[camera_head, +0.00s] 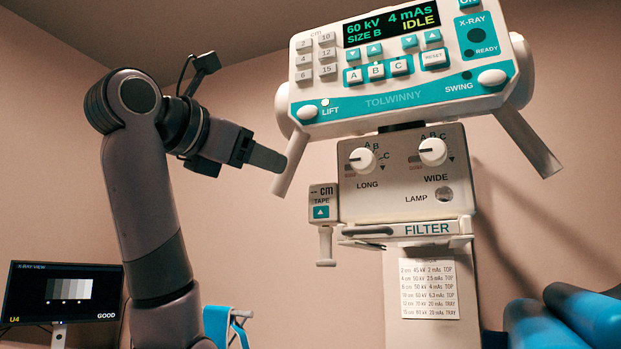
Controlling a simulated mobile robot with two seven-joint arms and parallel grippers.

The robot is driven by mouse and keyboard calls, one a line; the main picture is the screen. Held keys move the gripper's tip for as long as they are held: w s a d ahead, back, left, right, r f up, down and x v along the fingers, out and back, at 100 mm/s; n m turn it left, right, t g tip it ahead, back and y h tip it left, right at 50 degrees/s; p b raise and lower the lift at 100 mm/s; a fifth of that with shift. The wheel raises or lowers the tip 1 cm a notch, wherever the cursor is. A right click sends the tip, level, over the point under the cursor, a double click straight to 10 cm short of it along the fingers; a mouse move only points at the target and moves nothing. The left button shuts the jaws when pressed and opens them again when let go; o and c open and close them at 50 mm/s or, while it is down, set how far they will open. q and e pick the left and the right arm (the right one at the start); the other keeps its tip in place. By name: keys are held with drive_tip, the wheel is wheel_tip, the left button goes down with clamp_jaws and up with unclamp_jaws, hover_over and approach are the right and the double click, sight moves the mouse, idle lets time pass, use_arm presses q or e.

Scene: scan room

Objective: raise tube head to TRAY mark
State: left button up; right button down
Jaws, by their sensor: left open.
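The tube head (400,112) is a white and teal console, tilted in the picture, with handles angling down on both sides. Its display (391,25) reads 60 kV, 4 mAs, SIZE B, IDLE. A white LIFT button (307,112) is at its lower left, beside a small lit dot; a SWING button (491,77) is at lower right. My left gripper (268,158) is open, its fingers seen edge-on next to the left handle (292,163); I cannot tell whether they touch. No TRAY height mark shows; only the chart (429,289) has TRAY rows. My right gripper is not in view.
Below the console are the LONG and WIDE knobs, the FILTER slot (426,229) and a TAPE box (322,203) reading "-- cm". An X-ray view monitor (64,292) stands lower left. Blue rounded shapes (592,316) fill the lower right.

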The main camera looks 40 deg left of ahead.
sight(288, 168)
use_arm(q)
drive_tip(key=shift+w+a+p, duration=0.2)
drive_tip(key=shift+w+p, duration=0.15)
drive_tip(key=shift+w, duration=1.5)
drive_tip(key=shift+w+a+p, duration=0.15)
drive_tip(key=shift+w+p, duration=0.2)
drive_tip(key=shift+w, duration=1.45)
drive_tip(key=shift+r, duration=0.1)
clamp_jaws()
